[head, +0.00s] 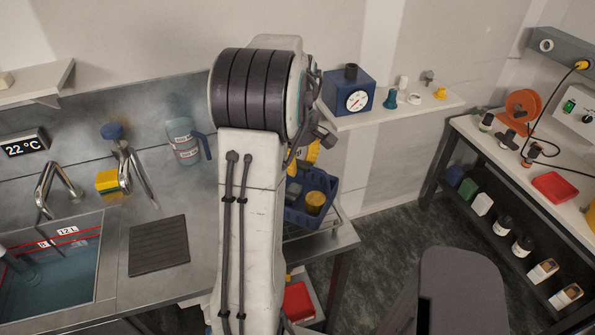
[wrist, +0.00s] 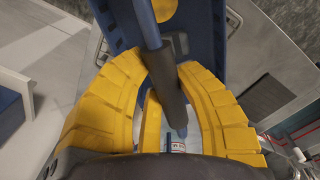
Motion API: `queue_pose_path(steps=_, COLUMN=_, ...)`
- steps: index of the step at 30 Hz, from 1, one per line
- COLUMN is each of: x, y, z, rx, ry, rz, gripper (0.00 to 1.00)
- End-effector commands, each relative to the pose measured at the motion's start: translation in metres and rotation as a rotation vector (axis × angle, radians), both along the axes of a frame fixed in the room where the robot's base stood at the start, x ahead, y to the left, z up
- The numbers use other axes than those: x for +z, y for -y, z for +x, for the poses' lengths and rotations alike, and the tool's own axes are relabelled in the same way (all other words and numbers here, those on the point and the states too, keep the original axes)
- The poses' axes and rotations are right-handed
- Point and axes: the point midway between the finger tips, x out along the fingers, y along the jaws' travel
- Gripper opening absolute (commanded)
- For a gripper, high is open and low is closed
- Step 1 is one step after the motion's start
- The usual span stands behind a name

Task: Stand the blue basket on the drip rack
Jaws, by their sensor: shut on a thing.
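In the wrist view the basket's blue wall (wrist: 205,30) fills the top. My gripper (wrist: 162,65) has its yellow fingers closed around the basket's handle (wrist: 165,88). In the head view only a bit of my gripper (head: 313,152) shows beside the arm. A pale metal frame, seemingly the drip rack (head: 341,222), shows under and beside the basket. I cannot tell whether the basket touches it.
A sink (head: 50,270) with water, a dark ribbed mat (head: 158,246) and a blue-grey jug (head: 185,142) are left of my arm. A wall shelf (head: 390,112) with a blue dial box (head: 350,92) is above the basket. A red bin (head: 298,302) is below the bench.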

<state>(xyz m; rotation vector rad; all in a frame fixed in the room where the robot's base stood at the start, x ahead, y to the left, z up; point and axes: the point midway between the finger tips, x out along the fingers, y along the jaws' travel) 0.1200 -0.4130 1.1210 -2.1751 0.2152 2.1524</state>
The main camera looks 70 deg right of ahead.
Motion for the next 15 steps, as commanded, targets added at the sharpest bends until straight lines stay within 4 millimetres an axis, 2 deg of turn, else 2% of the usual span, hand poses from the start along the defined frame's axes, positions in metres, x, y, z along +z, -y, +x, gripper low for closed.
queue_pose_path(steps=4, x=-0.007, y=0.001, z=0.001, rx=0.000, ry=0.000, rz=0.001, gripper=0.00)
queue_pose_path(steps=12, x=-0.036, y=0.000, z=0.001, rx=0.000, ry=0.000, rz=0.001, gripper=0.00)
queue_pose_path(steps=15, x=-0.040, y=0.001, z=0.000, rx=0.000, ry=0.000, rz=-0.001, gripper=0.00)
